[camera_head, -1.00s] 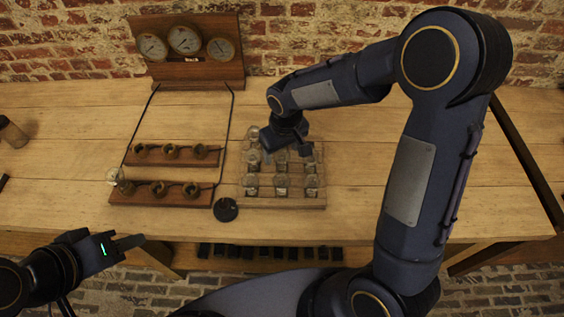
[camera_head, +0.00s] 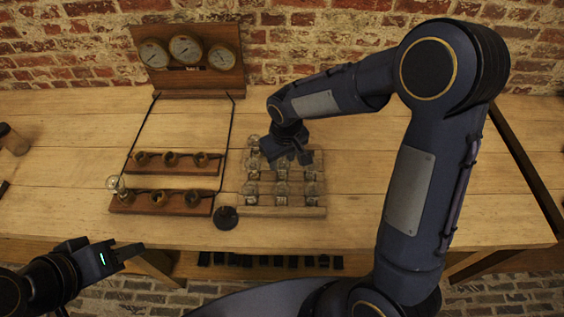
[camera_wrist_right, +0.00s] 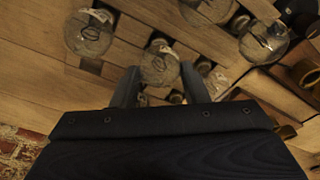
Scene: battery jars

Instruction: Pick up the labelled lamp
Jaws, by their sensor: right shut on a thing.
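Glass lamps stand in rows in a wooden rack (camera_head: 312,212) on the bench. My right gripper (camera_head: 290,158) is over the back part of this rack, pointing down. In the right wrist view its fingers (camera_wrist_right: 161,84) are shut on a clear round glass lamp (camera_wrist_right: 160,62), which sits between them. In the head view that lamp is hidden by the gripper.
Other lamps (camera_wrist_right: 90,32) (camera_wrist_right: 264,40) stand close around the held one. Left of the rack are two socket strips (camera_head: 160,203), one bearing a lamp (camera_head: 116,187), and a black round knob (camera_head: 226,217). A gauge board (camera_head: 190,75) stands behind. Bare bench lies right of the rack.

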